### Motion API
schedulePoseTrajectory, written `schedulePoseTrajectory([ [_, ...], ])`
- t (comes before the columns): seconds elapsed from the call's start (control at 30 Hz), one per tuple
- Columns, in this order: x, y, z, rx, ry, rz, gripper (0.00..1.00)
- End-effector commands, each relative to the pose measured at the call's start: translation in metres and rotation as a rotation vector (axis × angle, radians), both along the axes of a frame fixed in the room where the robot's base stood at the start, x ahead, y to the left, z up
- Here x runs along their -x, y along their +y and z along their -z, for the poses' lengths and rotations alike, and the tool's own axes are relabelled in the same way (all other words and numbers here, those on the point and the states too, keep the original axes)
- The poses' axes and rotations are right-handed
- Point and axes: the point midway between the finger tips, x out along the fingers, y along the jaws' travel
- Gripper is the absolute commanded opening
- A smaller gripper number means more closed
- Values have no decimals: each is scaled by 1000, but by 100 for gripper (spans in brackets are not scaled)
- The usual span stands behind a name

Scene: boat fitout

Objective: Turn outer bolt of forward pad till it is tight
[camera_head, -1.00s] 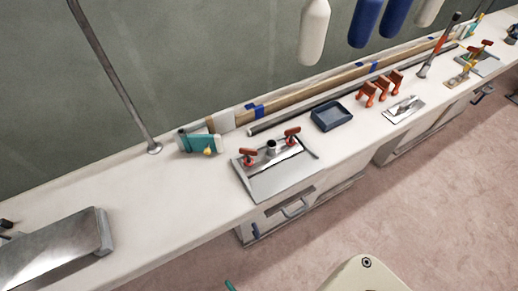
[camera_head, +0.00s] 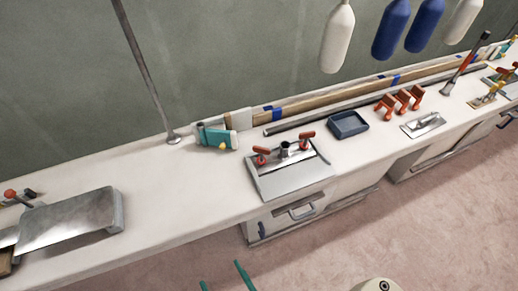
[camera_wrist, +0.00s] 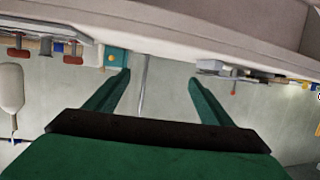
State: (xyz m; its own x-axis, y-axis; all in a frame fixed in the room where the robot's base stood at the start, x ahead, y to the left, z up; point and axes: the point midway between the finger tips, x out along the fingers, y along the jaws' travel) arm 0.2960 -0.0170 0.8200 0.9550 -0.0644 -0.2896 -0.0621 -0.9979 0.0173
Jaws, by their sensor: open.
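A metal pad (camera_head: 292,179) with two red-handled bolts lies on the white counter, in the middle of the head view. Its left bolt (camera_head: 261,156) and right bolt (camera_head: 306,138) flank a short metal post (camera_head: 285,149). A similar fitting with red and yellow parts (camera_head: 489,97) sits at the far right. I cannot tell which is the forward pad. My gripper (camera_head: 223,278) shows as two green fingertips at the bottom edge, apart from the counter. In the wrist view my gripper (camera_wrist: 158,77) is open and empty; red handles (camera_wrist: 72,57) show upside down at left.
A blue tray (camera_head: 348,125), orange clamps (camera_head: 402,100) and a trowel (camera_head: 423,125) are to the right. Open floor lies in front.

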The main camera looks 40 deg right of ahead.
Motion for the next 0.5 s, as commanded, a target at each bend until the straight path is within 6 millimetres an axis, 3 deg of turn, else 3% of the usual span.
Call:
schedulePoseTrajectory([
  [0.03, -19, -8, 6, 6, 2, 25, 75],
  [0.3, -101, -63, 32, 21, 61, 183, 75],
  [0.5, -158, -118, 31, 21, 89, 339, 75],
])
